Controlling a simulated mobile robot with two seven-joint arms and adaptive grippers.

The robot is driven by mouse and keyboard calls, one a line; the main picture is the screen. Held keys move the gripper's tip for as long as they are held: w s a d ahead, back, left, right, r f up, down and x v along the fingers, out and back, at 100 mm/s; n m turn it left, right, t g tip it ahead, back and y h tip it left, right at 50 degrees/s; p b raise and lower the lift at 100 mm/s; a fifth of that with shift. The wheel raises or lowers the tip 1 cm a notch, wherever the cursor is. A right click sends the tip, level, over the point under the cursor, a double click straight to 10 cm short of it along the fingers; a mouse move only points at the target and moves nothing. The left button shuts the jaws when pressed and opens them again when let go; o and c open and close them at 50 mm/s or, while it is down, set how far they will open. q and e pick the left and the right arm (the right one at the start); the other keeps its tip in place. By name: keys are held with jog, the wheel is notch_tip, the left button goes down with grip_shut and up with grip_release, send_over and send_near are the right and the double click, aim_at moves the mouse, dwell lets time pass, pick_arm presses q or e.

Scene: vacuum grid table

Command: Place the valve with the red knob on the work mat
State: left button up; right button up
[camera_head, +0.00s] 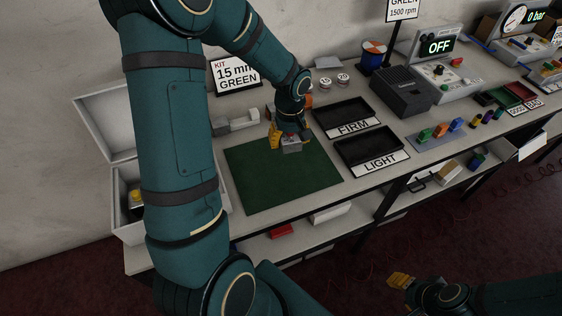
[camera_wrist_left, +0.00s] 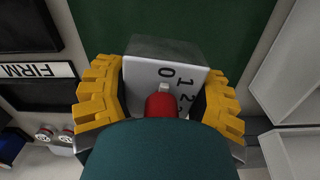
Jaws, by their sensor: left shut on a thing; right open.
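The valve (camera_wrist_left: 182,52) is a grey block with a white face marked with numbers and a red knob (camera_wrist_left: 160,104). In the left wrist view it sits between the yellow fingers of my left gripper (camera_wrist_left: 160,95), which is shut on it. In the head view the valve (camera_head: 291,146) and my left gripper (camera_head: 288,137) are over the upper right part of the green work mat (camera_head: 280,182). I cannot tell whether the valve touches the mat. My right gripper (camera_head: 400,281) is open and empty at the lower right, away from the table.
Black trays labelled FIRM (camera_head: 341,116) and LIGHT (camera_head: 372,148) stand right of the mat. A "KIT 15 min GREEN" sign (camera_head: 238,76) stands behind it. An open white case (camera_head: 118,226) is at the left. The front of the mat is clear.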

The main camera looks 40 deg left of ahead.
pick_arm(q)
jog(key=shift+s+a+f+n, duration=0.2)
jog(key=shift+a+n, duration=0.2)
jog(key=shift+a, duration=0.2)
jog(key=shift+s+a+f+n, duration=0.1)
jog(key=shift+s+a+n, duration=0.1)
jog(key=shift+a+n, duration=0.3)
send_over(281, 163)
notch_tip(281, 163, down, 5)
jog(key=shift+f+b, duration=0.2)
jog(key=shift+b, duration=0.25)
jog(key=shift+f+b, duration=0.3)
jog(key=shift+f, duration=1.7)
jog(key=shift+s+f, duration=0.1)
jog(key=o, duration=1.4)
